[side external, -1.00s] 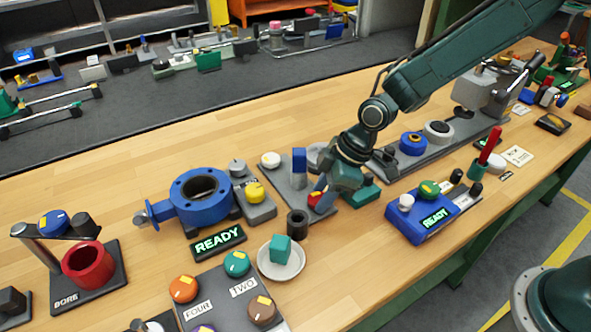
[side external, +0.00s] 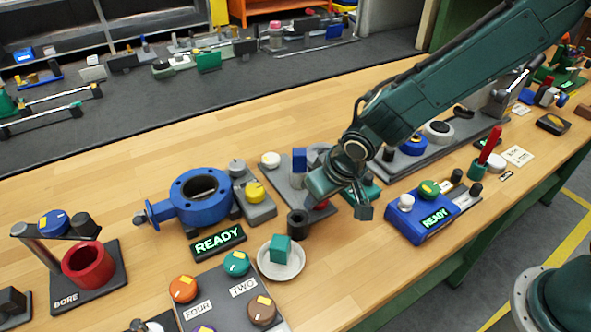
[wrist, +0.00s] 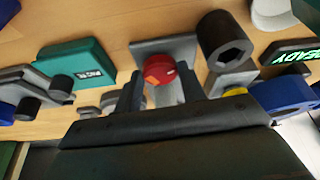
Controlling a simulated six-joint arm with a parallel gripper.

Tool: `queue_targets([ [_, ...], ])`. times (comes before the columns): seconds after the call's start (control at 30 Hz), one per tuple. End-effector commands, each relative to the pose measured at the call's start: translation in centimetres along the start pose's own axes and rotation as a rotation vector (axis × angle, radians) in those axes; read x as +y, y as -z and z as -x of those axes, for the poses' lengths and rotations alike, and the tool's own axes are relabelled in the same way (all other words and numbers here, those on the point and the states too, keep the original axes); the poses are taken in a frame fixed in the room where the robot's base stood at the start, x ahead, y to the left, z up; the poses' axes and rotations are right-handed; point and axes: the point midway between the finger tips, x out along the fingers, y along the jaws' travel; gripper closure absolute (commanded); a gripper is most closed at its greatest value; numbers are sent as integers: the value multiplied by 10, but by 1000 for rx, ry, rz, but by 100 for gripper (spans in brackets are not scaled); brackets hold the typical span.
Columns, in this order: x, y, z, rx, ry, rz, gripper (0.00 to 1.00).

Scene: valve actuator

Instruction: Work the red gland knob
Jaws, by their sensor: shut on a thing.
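The red gland knob (wrist: 158,69) shows in the wrist view, with a small orange mark on its face, on a grey plate. My gripper's two dark fingers (wrist: 160,90) stand on either side of it, and the gripper is shut on it. In the side view, my gripper (side external: 338,200) covers most of the knob. Only a bit of red (side external: 321,205) shows below the gripper body. The finger contact is partly hidden in both views.
A black hex socket (side external: 298,223) stands close by at the front. A white dish (side external: 281,266) holds a teal cube. A blue READY box (side external: 425,215) is to the right, and a blue flanged valve body (side external: 190,212) is to the left.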

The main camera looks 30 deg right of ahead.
Motion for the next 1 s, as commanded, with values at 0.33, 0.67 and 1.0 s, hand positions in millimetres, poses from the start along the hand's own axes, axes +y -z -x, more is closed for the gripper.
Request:
queue_targets([
  [0.33, -3, 1, 0, 1, -90, -221, 83],
  [0.67, -3, 1, 0, 0, -119, -290, 83],
  [1.0, -3, 1, 0, 0, -119, -291, 58],
])
